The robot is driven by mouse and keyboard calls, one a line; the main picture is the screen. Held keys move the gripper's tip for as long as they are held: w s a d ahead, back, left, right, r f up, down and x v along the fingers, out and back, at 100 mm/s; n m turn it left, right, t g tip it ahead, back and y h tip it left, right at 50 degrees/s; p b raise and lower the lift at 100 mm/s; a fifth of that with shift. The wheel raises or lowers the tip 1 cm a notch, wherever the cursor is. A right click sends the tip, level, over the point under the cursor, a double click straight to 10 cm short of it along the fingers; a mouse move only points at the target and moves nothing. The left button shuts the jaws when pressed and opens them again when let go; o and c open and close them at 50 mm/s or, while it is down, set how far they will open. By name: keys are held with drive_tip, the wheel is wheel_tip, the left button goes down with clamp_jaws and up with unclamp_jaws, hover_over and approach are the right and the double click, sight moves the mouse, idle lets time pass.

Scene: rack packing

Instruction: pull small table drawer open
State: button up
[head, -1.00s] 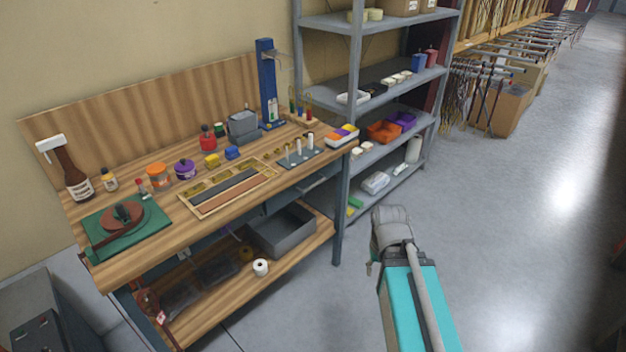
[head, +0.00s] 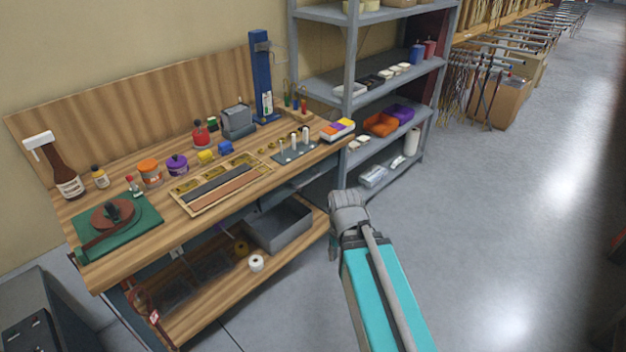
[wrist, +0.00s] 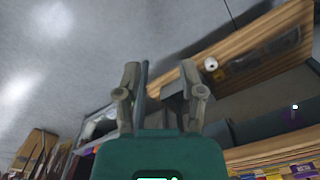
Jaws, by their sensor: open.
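The wooden workbench (head: 150,245) stands at the left in the head view, its top crowded with small items. A drawer front is not clearly visible; the space under the top's front edge is dark and partly hidden. My arm ends in a grey wrist (head: 348,212) beside the bench's right end, with the fingers mostly hidden there. In the wrist view my gripper (wrist: 160,80) is open, its two fingers apart and nothing seen held. A grey bin (head: 281,228) sits on the bench's lower shelf.
A white roll (head: 256,263) lies on the lower shelf. A grey metal shelf rack (head: 352,100) stands right behind the bench, close to my arm. A dark cabinet (head: 35,315) is at lower left. The grey floor (head: 520,230) on the right is clear.

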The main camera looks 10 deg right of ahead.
drive_tip(key=w+a+f+m+t+y+b, duration=0.1)
drive_tip(key=w+a+f+t+y+b, duration=0.15)
drive_tip(key=w+f+b, duration=0.5)
drive_tip(key=m+t+y+b, duration=0.7)
drive_tip(key=m+t+b, duration=0.3)
drive_tip(key=b, duration=0.5)
approach(312, 179)
drive_tip(key=f+v, duration=0.1)
drive_tip(key=v, duration=0.2)
drive_tip(key=shift+s+r, duration=0.1)
drive_tip(key=shift+r, duration=0.4)
drive_tip(key=shift+a, duration=0.15)
drive_tip(key=b+x, duration=0.2)
drive_tip(key=x, duration=1.1)
drive_tip(key=shift+w+a+f+b, duration=0.1)
drive_tip(key=shift+w+f+b, duration=0.05)
drive_tip(key=shift+w+b, duration=0.2)
drive_tip(key=shift+c, duration=0.2)
clamp_jaws()
